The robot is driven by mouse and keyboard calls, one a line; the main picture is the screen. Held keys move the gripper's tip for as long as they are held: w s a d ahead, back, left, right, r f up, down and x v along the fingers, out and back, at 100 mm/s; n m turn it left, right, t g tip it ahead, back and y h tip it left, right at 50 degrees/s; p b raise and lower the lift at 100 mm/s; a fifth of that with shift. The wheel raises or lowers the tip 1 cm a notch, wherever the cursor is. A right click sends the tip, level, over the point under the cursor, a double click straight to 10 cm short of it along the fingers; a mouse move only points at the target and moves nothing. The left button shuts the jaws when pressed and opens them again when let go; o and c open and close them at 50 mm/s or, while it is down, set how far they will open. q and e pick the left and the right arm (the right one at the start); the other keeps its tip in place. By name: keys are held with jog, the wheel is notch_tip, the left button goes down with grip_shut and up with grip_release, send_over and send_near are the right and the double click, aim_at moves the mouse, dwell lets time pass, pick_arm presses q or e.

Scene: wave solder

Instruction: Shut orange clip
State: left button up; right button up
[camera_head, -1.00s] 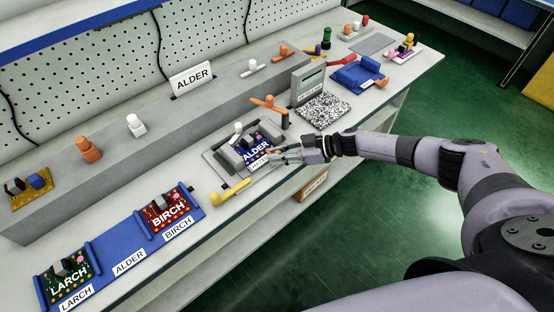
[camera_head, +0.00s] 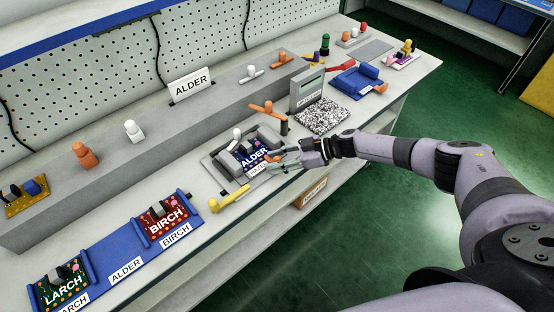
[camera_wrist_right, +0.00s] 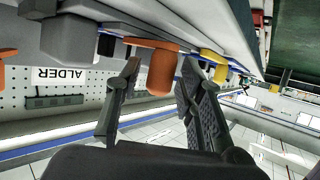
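The orange clip (camera_head: 273,158) is at the front right of the grey fixture that holds the ALDER board (camera_head: 252,157). In the head view it is small and partly hidden by my right gripper (camera_head: 277,157). In the right wrist view the orange clip (camera_wrist_right: 160,72) shows larger, with a wide flat top part and a narrower block, between the two dark fingers of the right gripper (camera_wrist_right: 158,72). The fingers are apart, with a visible gap on the left side; contact on the right side is unclear. My left gripper is out of view.
A yellow clip (camera_head: 229,197) lies at the fixture's front left. A grey scanner-like stand (camera_head: 307,92) and a speckled pad (camera_head: 321,117) are to the right. A blue tray (camera_head: 112,238) with LARCH and BIRCH boards lies at left. An orange-handled lever (camera_head: 267,107) stands behind the fixture.

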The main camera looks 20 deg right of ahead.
jog(key=shift+d, duration=0.15)
jog(key=shift+s+d+r, duration=0.1)
jog(key=shift+d, duration=0.2)
jog(key=v, duration=1.1)
jog(key=shift+s+d+r, duration=0.1)
jog(key=shift+r, duration=0.05)
